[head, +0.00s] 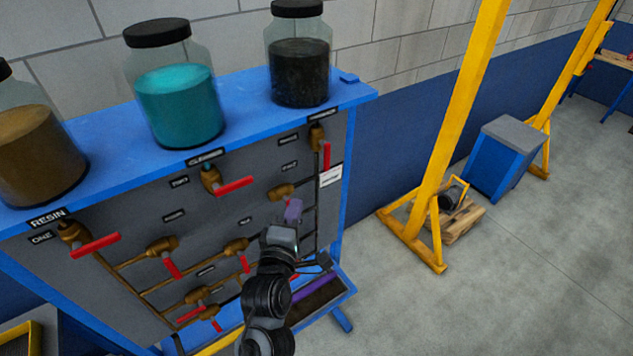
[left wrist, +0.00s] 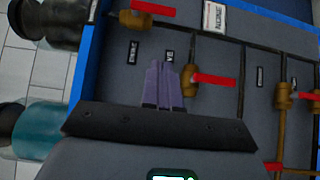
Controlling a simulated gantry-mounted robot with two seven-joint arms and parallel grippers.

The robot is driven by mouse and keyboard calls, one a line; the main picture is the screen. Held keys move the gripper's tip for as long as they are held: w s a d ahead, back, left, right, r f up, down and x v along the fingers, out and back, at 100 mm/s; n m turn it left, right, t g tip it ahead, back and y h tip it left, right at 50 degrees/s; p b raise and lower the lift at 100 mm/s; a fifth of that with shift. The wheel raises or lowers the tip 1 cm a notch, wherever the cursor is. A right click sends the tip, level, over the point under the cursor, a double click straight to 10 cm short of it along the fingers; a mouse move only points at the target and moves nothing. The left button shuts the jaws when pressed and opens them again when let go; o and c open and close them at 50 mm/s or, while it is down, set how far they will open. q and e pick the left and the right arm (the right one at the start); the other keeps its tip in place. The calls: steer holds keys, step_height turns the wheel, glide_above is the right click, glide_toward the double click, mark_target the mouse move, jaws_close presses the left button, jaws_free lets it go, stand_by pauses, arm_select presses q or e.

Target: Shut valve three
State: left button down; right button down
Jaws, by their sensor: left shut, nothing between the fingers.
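I cannot read which valve is marked three. The brass valve (head: 317,137) under the dark-filled jar (head: 299,72) has a red handle (head: 327,157) hanging down along its pipe. That valve also shows at the top of the left wrist view (left wrist: 133,19). A second brass valve (head: 281,191) sits lower left of it; in the left wrist view (left wrist: 188,82) its red handle points right. My left gripper (head: 293,208) is shut and empty in front of the panel, its purple fingers (left wrist: 160,85) beside this second valve. Contact cannot be told. My right gripper is not in view.
The grey panel (head: 110,210) carries several other red-handled valves and brass pipes. A teal jar (head: 180,105) and a brown jar (head: 38,155) stand on the blue shelf (head: 235,95). A yellow frame (head: 455,130) and blue box (head: 500,160) stand on open floor at right.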

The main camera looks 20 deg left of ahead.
arm_select(q)
steer(key=p, duration=0.3)
glide_toward(325, 156)
steer(key=w+a+f, duration=0.2)
steer(key=w+a, duration=0.1)
steer(key=a, duration=0.1)
steer(key=w, duration=0.1)
steer(key=w+d+p, duration=0.1)
steer(key=w+d, duration=0.1)
steer(key=shift+w+f+p, duration=0.25)
steer(key=shift+f+p, duration=0.1)
